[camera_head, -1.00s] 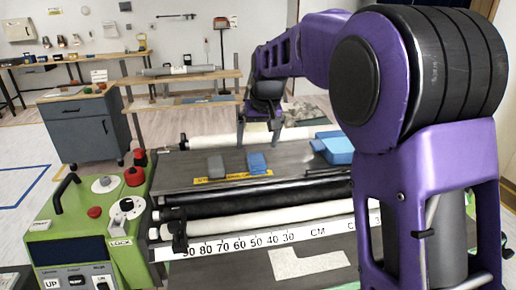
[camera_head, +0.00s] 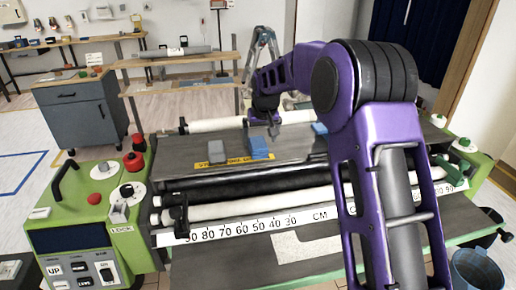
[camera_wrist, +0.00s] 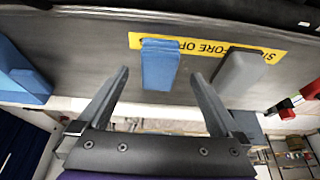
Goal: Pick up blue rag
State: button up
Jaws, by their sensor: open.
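The blue rag (camera_head: 258,147) is a small folded block lying on the dark top of the paster machine, partly over a yellow label. In the wrist view the blue rag (camera_wrist: 160,66) lies beyond and between my two finger tips, apart from them. My gripper (camera_head: 268,124) hangs above the far side of the machine top. In the wrist view my gripper (camera_wrist: 159,75) is open, with nothing between its fingers.
A grey block (camera_head: 216,151) lies close to the left of the rag and also shows in the wrist view (camera_wrist: 240,70). A larger blue object (camera_wrist: 20,72) lies on the other side. The green control unit (camera_head: 95,220) stands at the left, and rollers (camera_head: 250,185) run along the front.

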aim_at(259, 145)
jog(key=shift+x, duration=2.7)
jog(key=c, duration=1.4)
jog(key=shift+o, duration=0.2)
jog(key=shift+r, duration=0.1)
notch_tip(259, 145, up, 10)
jog(key=shift+f+p, duration=0.1)
jog(key=shift+p, duration=0.25)
